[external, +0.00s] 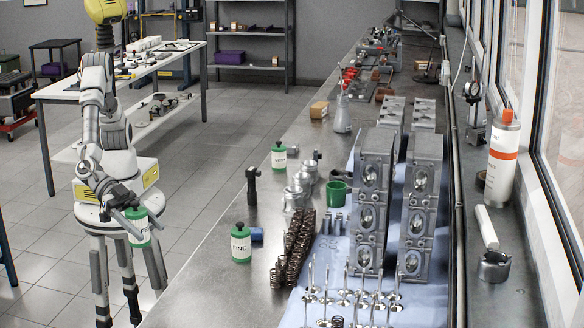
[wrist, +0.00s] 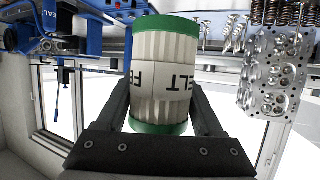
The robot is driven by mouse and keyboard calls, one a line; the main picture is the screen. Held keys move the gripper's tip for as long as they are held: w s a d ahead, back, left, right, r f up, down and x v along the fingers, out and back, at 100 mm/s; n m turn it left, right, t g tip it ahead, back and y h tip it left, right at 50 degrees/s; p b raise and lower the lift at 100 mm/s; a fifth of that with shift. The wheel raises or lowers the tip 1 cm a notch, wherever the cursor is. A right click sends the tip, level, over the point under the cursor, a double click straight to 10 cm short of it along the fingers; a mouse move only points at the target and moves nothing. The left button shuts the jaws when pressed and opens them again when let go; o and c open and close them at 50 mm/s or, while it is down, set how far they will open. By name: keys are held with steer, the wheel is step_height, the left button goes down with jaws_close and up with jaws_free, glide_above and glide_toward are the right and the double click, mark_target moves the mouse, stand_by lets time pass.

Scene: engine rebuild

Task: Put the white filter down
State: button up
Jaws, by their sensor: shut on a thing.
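On the long bench (external: 215,290) stand two green canisters with white labels, one marked FINE (external: 240,244) and one farther back (external: 279,156). A black upright part (external: 252,187), a green cup (external: 337,193), springs (external: 290,258), valves and cylinder heads (external: 372,190) crowd the bench. Bare metal shows along its left edge.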

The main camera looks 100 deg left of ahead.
mark_target(137, 250)
steer(key=f, duration=0.4)
steer(key=shift+s+d+f, duration=0.2)
steer(key=shift+w+f, duration=0.1)
steer(key=shift+f, duration=0.2)
steer(key=w+a+f, duration=0.1)
steer(key=w+f, duration=0.1)
steer(key=w, duration=0.1)
steer(key=w+a+f+b, duration=0.1)
steer(key=w+f, duration=0.1)
steer(key=w, duration=0.2)
steer(key=w+f, duration=0.3)
steer(key=w, duration=0.1)
steer(key=shift+a, duration=0.4)
steer(key=shift+f, duration=1.95)
steer(key=shift+f+b, duration=0.1)
steer(key=shift+b, duration=0.2)
steer(key=shift+f, duration=0.15)
steer(key=o, duration=1.5)
